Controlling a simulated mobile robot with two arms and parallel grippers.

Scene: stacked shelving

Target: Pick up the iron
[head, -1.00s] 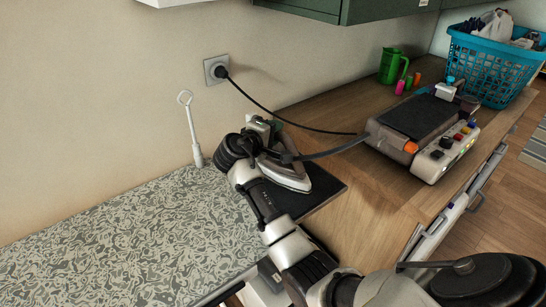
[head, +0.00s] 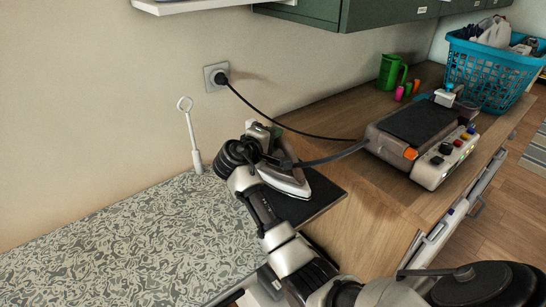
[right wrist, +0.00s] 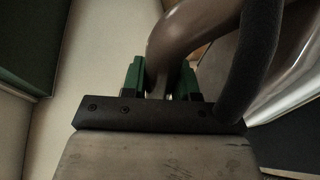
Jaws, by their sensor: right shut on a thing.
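The iron (head: 290,183) is grey with a shiny pale soleplate edge. It sits at the dark pad (head: 316,196) at the end of the wooden counter; I cannot tell whether it touches the pad. A grey hose runs from it to the steam station (head: 420,137). My right gripper (head: 266,132) is at the iron's handle, partly hidden by my own arm. In the right wrist view, the green fingers of my right gripper (right wrist: 161,80) are shut on the iron's handle (right wrist: 190,30). My left gripper is not in view.
A black cord runs from the wall socket (head: 216,77) toward the station.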

